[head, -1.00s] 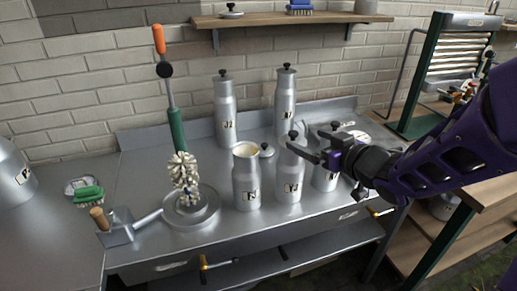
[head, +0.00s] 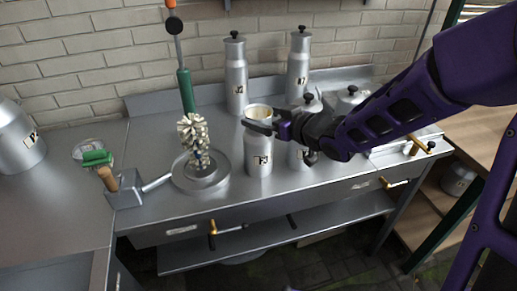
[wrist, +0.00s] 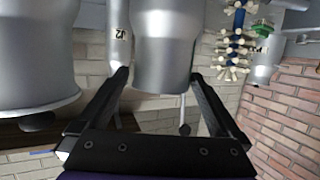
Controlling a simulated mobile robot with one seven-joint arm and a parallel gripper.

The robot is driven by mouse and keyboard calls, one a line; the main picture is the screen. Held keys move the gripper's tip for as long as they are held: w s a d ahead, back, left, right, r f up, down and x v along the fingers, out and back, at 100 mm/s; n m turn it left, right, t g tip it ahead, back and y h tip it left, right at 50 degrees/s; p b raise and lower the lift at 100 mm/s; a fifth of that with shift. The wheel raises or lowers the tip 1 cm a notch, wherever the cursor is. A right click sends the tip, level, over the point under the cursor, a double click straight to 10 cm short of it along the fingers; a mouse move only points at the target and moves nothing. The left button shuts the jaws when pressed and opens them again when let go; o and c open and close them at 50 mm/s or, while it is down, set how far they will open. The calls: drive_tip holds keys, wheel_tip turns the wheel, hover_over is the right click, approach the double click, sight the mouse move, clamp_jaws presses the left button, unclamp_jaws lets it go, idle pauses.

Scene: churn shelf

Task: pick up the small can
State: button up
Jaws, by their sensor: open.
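The open-topped metal can (head: 258,155), the only front can with no lid, stands upright on the steel bench. It looks like the small can, but the front cans are close in size. My gripper (head: 262,125) is open at the height of its mouth. In the wrist view the picture is turned over, and the open can (wrist: 165,45) lies between the tips of my spread fingers (wrist: 160,76). I cannot tell whether they touch it. A lidded can (wrist: 35,60) is close on the left there. My arm hides part of the front row in the head view.
Two taller lidded cans (head: 236,80) (head: 298,70) stand behind. A brush (head: 193,135) on a green-handled rod stands over a round dish (head: 201,177) on the left. Lidded cans stand close to the right of the open can. The bench (head: 150,225) has bare room at front left.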

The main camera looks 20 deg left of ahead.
sight(251, 111)
drive_tip(key=x, duration=0.2)
drive_tip(key=b+x, duration=0.1)
drive_tip(key=x, duration=0.2)
drive_tip(key=shift+a+r, duration=0.2)
drive_tip(key=c, duration=1.3)
